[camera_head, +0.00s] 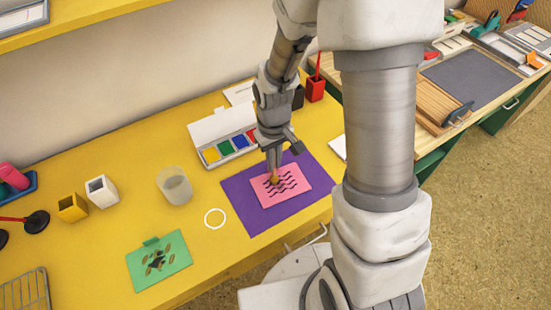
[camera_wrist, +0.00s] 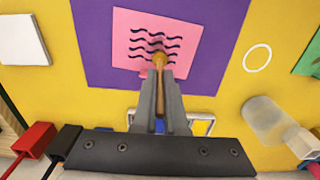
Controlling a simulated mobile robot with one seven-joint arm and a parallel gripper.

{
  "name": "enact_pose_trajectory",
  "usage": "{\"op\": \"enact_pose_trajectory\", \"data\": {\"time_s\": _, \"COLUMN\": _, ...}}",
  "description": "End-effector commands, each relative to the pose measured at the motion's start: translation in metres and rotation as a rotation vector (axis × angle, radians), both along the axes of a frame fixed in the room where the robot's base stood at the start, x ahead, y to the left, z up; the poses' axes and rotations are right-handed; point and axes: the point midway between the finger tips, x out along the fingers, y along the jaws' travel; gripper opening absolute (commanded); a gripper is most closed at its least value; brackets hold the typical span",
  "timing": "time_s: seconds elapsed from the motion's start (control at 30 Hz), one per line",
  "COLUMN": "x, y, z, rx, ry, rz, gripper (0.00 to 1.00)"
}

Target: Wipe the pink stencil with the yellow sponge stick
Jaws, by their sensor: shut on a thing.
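The pink stencil (camera_head: 290,186) with wavy dark cut-outs lies on a purple mat (camera_head: 240,202) on the yellow table. It also shows in the wrist view (camera_wrist: 128,22), at the top middle. My gripper (camera_head: 273,166) is above the stencil, pointing down, shut on the yellow sponge stick. The sponge stick (camera_wrist: 160,60) has a wooden handle between my fingers and a round yellow tip. The tip is over the wavy cut-outs, at or very near the stencil surface; I cannot tell if it touches. My fingers hide part of the handle.
An open inkpad box (camera_head: 212,128) with coloured pads stands behind the mat. A clear cup (camera_head: 174,186), a white ring (camera_head: 215,218) and a green stencil (camera_head: 170,270) are to the left. Red (camera_head: 316,90) and black holders stand at the back.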

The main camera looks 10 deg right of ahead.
Motion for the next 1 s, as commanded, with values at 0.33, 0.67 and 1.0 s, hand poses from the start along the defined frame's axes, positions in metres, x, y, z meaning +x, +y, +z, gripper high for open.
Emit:
{"op": "enact_pose_trajectory", "data": {"time_s": 0.33, "x": 0.002, "y": -0.012, "z": -0.001, "rx": 0.000, "ry": 0.000, "rz": -0.001, "gripper": 0.00}}
{"op": "enact_pose_trajectory", "data": {"time_s": 0.67, "x": 0.004, "y": -0.023, "z": 0.000, "rx": 0.000, "ry": 0.001, "rz": -0.002, "gripper": 0.00}}
{"op": "enact_pose_trajectory", "data": {"time_s": 1.0, "x": 0.005, "y": -0.022, "z": 0.009, "rx": 0.000, "ry": 0.000, "rz": 0.000, "gripper": 0.00}}
